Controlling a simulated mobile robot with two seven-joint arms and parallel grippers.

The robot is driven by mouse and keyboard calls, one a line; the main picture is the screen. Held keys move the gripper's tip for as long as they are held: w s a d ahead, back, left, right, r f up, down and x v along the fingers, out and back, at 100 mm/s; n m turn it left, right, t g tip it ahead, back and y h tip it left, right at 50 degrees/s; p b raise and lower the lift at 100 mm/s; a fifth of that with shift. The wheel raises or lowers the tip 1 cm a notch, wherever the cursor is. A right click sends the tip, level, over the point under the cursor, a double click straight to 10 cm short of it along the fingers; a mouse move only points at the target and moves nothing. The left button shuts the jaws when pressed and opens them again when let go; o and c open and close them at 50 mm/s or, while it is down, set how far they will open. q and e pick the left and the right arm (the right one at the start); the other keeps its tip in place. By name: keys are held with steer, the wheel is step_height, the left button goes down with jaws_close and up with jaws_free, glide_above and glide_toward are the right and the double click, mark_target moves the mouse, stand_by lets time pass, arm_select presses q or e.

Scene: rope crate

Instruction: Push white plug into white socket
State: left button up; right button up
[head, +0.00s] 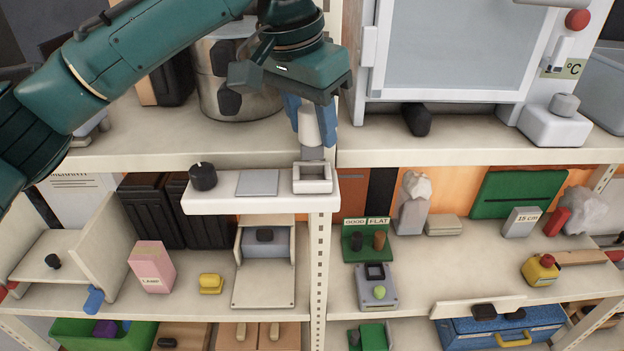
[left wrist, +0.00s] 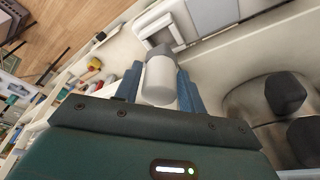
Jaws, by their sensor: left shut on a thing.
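My left gripper (head: 311,125) comes down from the top middle with its blue fingers shut on the white plug (head: 308,128). The plug points downward, with its grey end (head: 312,153) just above the white socket (head: 313,187) in the head view. The socket is a square, open-topped white box at the right end of a small white ledge (head: 225,204). I cannot tell whether the plug's end touches the socket's back rim. In the left wrist view the plug (left wrist: 159,80) sits between both fingers. My right gripper is not in view.
A black knob (head: 203,176) and a grey plate (head: 257,182) are on the same ledge, left of the socket. A large metal pot (head: 225,85) stands behind my gripper. A white cabinet (head: 450,95) stands to the right. Lower shelves hold many small objects.

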mark_target(311, 147)
arm_select(q)
steer(key=shift+f, duration=1.15)
steer(key=shift+f, duration=0.2)
steer(key=shift+f, duration=0.4)
stand_by(0.3)
steer(key=shift+f+b, duration=0.3)
steer(key=shift+b, duration=0.05)
steer(key=shift+f, duration=0.5)
stand_by(0.5)
steer(key=o, duration=1.2)
